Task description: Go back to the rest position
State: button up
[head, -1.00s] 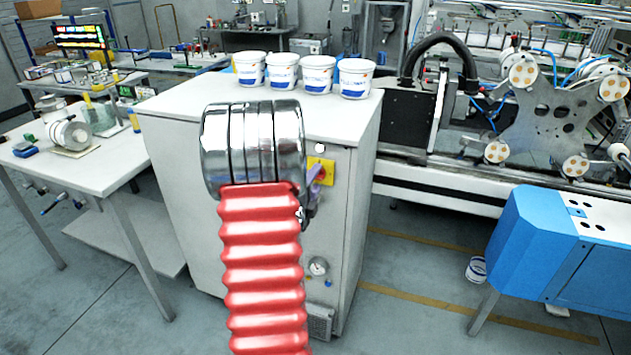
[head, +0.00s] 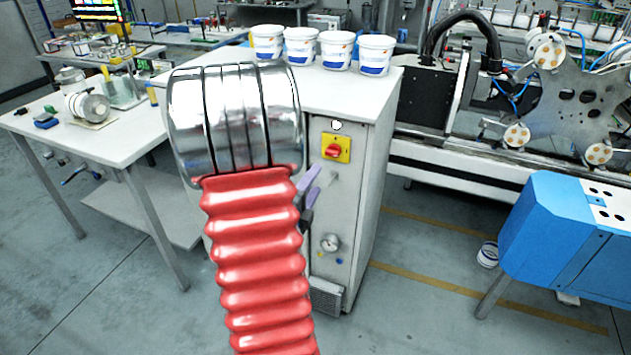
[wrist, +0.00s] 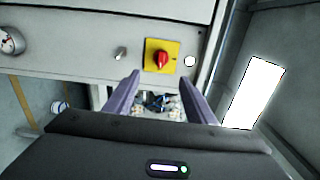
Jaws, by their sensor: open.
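My gripper (head: 309,193) shows in the head view just right of my red arm, in front of the grey cabinet (head: 345,215). Its two purple fingers are apart, and my arm hides part of it. In the wrist view my gripper (wrist: 152,98) is open with nothing between the fingertips. The cabinet front with a yellow plate and red rotary switch (wrist: 160,57) lies beyond the fingertips there. The same switch (head: 335,149) shows above and to the right of my gripper in the head view.
Several white tubs (head: 337,51) stand in a row on the cabinet top. A white table (head: 95,145) is at left, a machine with rollers (head: 555,95) at right, and a blue unit (head: 560,235) at front right. Floor between cabinet and blue unit is mostly clear; a tub (head: 488,255) lies there.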

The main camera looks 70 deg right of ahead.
dwell(0.7)
jog(key=w+a+f+n+t+y, duration=0.1)
jog(key=w+a+f+n+y, duration=0.1)
jog(key=w+f+n+y, duration=0.3)
jog(key=a+f+n+t+y, duration=0.1)
jog(key=f+n+t, duration=0.15)
jog(key=f, duration=0.35)
jog(key=w+a+f+n+t+y, duration=0.1)
jog(key=w+a+n+t+y, duration=0.2)
jog(key=w+a+n+y, duration=0.6)
jog(key=a+r+n+y, duration=0.1)
jog(key=a+r+n, duration=0.5)
jog(key=a, duration=0.7)
jog(key=a+r+n+y, duration=0.1)
jog(key=a+r+n, duration=0.6)
jog(key=a, duration=0.6)
jog(key=a+r+n+y, duration=0.1)
jog(key=a+r+n, duration=0.5)
jog(key=a, duration=0.7)
jog(key=shift+w+a+r+n+t, duration=0.2)
jog(key=shift+r+n+t, duration=0.15)
jog(key=shift+n, duration=0.5)
